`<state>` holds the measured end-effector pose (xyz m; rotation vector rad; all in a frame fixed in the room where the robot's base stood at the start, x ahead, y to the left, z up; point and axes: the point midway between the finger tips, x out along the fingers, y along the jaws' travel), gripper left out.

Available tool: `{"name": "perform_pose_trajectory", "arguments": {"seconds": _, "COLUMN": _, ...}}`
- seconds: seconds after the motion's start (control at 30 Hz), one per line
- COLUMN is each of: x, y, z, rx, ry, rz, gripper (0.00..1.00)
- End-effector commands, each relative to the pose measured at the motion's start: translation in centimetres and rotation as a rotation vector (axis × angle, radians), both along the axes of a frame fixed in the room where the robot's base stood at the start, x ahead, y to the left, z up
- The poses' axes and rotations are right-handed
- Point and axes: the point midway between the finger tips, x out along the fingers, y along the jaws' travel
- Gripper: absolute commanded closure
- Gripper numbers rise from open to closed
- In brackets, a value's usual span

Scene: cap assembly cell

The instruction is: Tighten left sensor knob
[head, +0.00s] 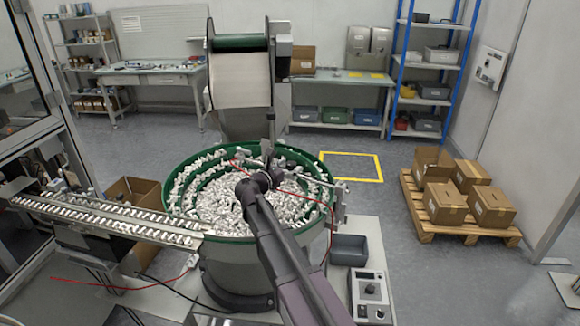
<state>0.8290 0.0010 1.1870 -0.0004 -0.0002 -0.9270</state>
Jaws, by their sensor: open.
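The green-rimmed vibratory bowl (176,190) is full of small white and grey caps and stands in the middle of the head view. My dark arm reaches up over the bowl from the bottom. My gripper (267,152) is small, partly hidden by my wrist, and open above the far part of the bowl. A small sensor fitting (238,161) with a red cable shows just left of my gripper; its knob is too small to make out. Another sensor bracket (338,187) with a red cable stands at the bowl's right rim. Contact between my gripper and either fitting cannot be told.
A metal feed track (100,222) runs from the bowl to the left. A hopper (240,80) rises behind the bowl. A control box (370,297) and a grey bin (349,250) sit at right. A pallet (450,228) holds several cartons. Floor between is clear.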

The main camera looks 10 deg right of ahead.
Motion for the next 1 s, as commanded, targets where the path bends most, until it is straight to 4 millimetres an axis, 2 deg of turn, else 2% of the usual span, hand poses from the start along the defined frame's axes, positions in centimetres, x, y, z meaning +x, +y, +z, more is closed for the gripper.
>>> {"name": "perform_pose_trajectory", "arguments": {"seconds": 0.27, "x": -1.1, "y": 1.3, "z": 0.0, "rx": 0.0, "ry": 0.0, "rz": 0.0, "gripper": 0.13}}
{"name": "perform_pose_trajectory", "arguments": {"seconds": 0.8, "x": -5.7, "y": 7.5, "z": 0.0, "rx": 0.0, "ry": 0.0, "rz": 0.002, "gripper": 0.13}}
{"name": "perform_pose_trajectory", "arguments": {"seconds": 1.0, "x": -6.8, "y": 9.0, "z": 0.0, "rx": 0.0, "ry": 0.0, "rz": 0.001, "gripper": 0.13}}
